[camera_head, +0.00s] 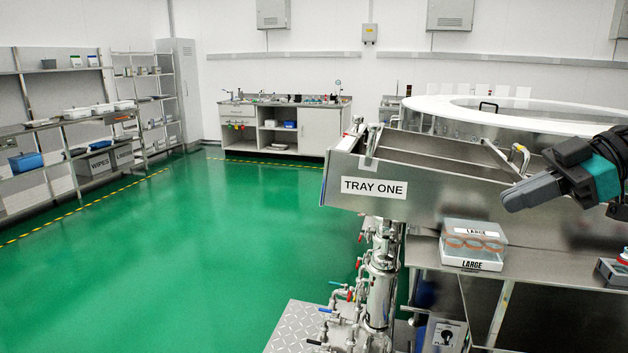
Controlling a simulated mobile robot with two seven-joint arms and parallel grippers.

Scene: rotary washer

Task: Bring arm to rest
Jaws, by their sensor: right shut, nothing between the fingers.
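My right gripper (530,191) is at the right of the head view, its arm coming in from the right edge. Its grey fingers are together with nothing visible between them, and they point left. In the picture it overlaps the right end of the metal tray labelled TRAY ONE (335,190); I cannot tell whether they touch. My left gripper is not in view.
A clear box labelled LARGE (473,245) sits on a metal ledge (557,263) below the gripper. The round washer (430,106) with a white rim stands behind the tray. Pipes and valves (380,285) stand below the tray. The green floor (220,240) at left is clear.

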